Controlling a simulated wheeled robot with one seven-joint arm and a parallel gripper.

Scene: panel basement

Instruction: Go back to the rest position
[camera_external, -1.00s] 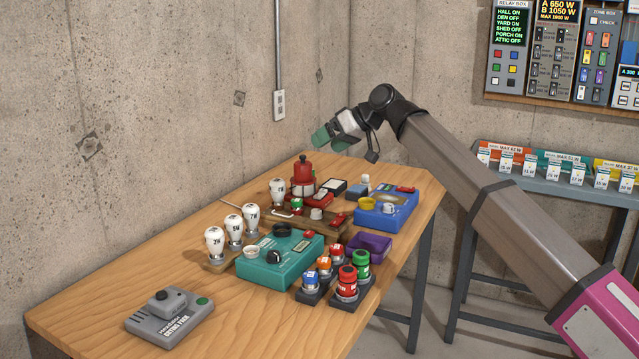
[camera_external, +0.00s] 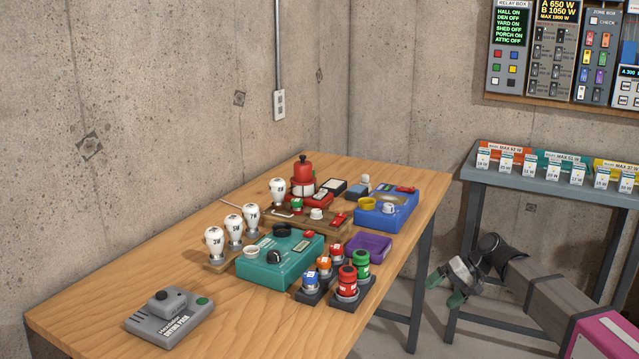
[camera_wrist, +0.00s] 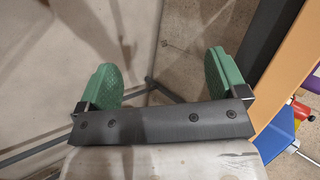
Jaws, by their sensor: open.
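My gripper (camera_external: 446,289) hangs low to the right of the wooden workbench, below the level of its top and in front of the grey shelf table. Its green fingertips point down and to the left. In the wrist view my gripper (camera_wrist: 164,85) has its two green fingers wide apart with nothing between them.
The wooden workbench (camera_external: 245,315) holds a teal box (camera_external: 275,268), a blue box (camera_external: 385,212), white bulbs and a grey device (camera_external: 168,318). A grey table (camera_external: 545,187) with tagged bins stands at right. Wall panels (camera_external: 553,50) hang above it.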

